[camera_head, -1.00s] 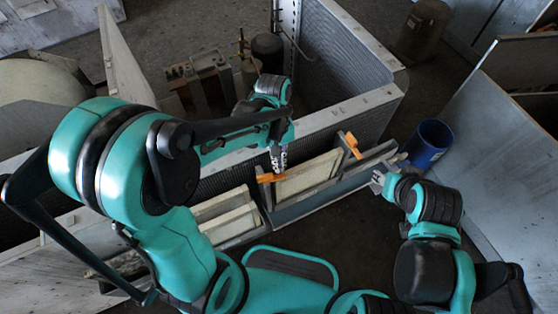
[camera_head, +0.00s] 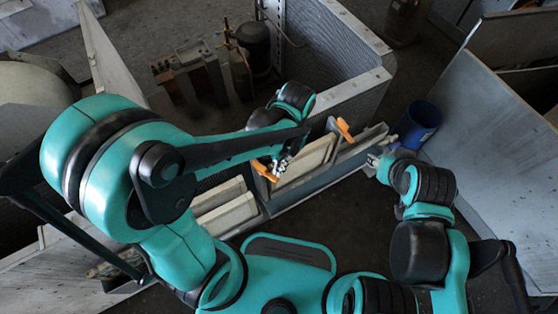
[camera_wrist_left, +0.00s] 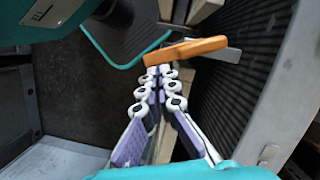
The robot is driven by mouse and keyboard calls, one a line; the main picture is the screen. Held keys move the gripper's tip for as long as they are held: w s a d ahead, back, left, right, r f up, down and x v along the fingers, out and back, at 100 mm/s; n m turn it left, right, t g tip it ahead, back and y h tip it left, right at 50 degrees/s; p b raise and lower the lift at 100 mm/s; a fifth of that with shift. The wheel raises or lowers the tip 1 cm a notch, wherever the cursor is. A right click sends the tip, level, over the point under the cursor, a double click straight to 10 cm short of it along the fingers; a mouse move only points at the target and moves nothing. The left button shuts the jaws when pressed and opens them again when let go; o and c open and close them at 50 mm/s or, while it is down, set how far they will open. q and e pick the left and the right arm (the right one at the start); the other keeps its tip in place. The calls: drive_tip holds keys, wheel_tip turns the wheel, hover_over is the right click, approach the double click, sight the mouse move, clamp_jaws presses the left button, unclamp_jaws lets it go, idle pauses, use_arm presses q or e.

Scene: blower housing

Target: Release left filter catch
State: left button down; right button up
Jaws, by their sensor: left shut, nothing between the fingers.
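The left filter catch (camera_head: 263,171) is an orange bar at the left end of the framed filter (camera_head: 306,160). It lies slanted in the head view and also shows in the left wrist view (camera_wrist_left: 190,49). My left gripper (camera_head: 277,172) is shut and empty. Its fingertips (camera_wrist_left: 163,72) are right beside the catch's left part in the wrist view; I cannot tell whether they touch. A second orange catch (camera_head: 345,129) stands at the filter's right end. My right gripper (camera_head: 373,160) is near the housing's right end, its fingers too small to read.
A ribbed metal housing wall (camera_head: 335,50) rises behind the filter. Another framed filter (camera_head: 226,212) lies to the left. A blue bin (camera_head: 418,124) stands right of the housing, near my right arm. Bare floor lies in front.

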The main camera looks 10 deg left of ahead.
use_arm(q)
drive_tip(key=s+m, duration=0.2)
drive_tip(key=m, duration=0.1)
drive_tip(key=shift+m+t+y, duration=0.3)
drive_tip(key=shift+y, duration=0.1)
drive_tip(key=shift+s+a, duration=0.1)
use_arm(e)
drive_tip(key=shift+r, duration=0.25)
use_arm(q)
drive_tip(key=shift+s, duration=0.15)
drive_tip(key=p+v, duration=0.8)
drive_tip(key=v, duration=0.2)
use_arm(e)
wheel_tip(320, 180, up, 8)
drive_tip(key=s, duration=0.1)
drive_tip(key=shift+s+d+f, duration=0.25)
drive_tip(key=shift+d, duration=0.1)
use_arm(q)
drive_tip(key=a+r+n+t+h+b, duration=0.2)
drive_tip(key=a+r+n+t+b, duration=0.2)
drive_tip(key=a+n+t, duration=0.4)
drive_tip(key=w+a+t+b, duration=0.1)
drive_tip(key=a, duration=0.2)
drive_tip(key=shift+r+n, duration=0.3)
drive_tip(key=shift+n, duration=0.1)
use_arm(e)
wheel_tip(320, 180, down, 5)
